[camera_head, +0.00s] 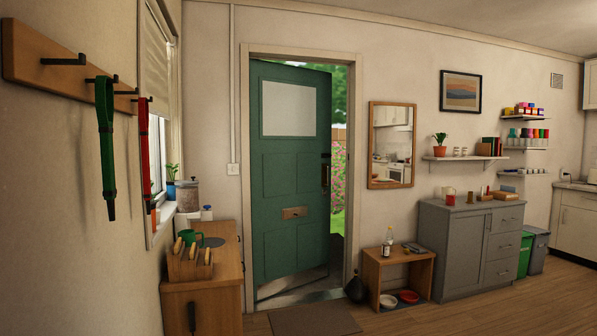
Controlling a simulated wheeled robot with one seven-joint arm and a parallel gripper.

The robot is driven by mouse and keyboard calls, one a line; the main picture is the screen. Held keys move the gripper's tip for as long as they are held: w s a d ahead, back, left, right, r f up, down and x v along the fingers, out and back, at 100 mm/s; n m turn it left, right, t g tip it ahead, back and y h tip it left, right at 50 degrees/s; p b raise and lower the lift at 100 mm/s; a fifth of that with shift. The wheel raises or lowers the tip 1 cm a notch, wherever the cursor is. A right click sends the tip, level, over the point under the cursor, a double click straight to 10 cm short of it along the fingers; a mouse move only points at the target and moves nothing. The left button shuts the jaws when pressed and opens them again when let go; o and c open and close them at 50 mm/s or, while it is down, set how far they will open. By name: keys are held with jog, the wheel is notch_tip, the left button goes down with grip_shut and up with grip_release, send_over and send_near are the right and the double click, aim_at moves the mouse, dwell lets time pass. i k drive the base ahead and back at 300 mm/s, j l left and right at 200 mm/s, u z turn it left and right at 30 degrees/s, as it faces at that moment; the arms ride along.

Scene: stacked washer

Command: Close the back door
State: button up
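The back door (290,180) is a green panelled door with a pale window at the top and a brass letter plate (294,212) in the middle. It is hinged on the left and stands ajar. A gap on its right shows a garden (339,165). A dark handle (325,173) is on its right edge. The white door frame (354,180) surrounds it. My gripper is not in view.
A brown doormat (314,319) lies before the doorway. A dark rounded object (356,287) stands on the floor at the frame's right foot. A wooden cabinet (212,290) stands left, and a low wooden shelf unit (370,275) right. Wooden floor is clear at lower right.

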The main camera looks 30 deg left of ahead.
aim_at(290, 106)
jog(key=i+l, duration=0.1)
jog(key=i, duration=0.25)
jog(key=i+l+z, duration=0.15)
jog(key=i, duration=0.2)
jog(key=i+u, duration=0.2)
jog(key=i, duration=0.35)
jog(key=i+u, duration=0.25)
jog(key=i, duration=0.3)
jog(key=i+l+u, duration=0.2)
jog(key=i, duration=0.3)
jog(key=i+l+u, duration=0.25)
jog(key=i, duration=0.3)
jog(key=i+j+u, duration=0.2)
jog(key=i+u, duration=0.2)
jog(key=i, duration=0.6)
jog(key=i+l+u, duration=0.15)
jog(key=i+u, duration=0.2)
jog(key=i, duration=0.6)
jog(key=i+j+z, duration=0.15)
jog(key=i, duration=0.4)
jog(key=i+j+z, duration=0.15)
jog(key=i, duration=0.4)
jog(key=i+j+z, duration=0.15)
jog(key=i+j, duration=0.15)
jog(key=i, duration=0.25)
jog(key=i+j+z, duration=0.15)
jog(key=i+j, duration=0.2)
jog(key=i, duration=0.15)
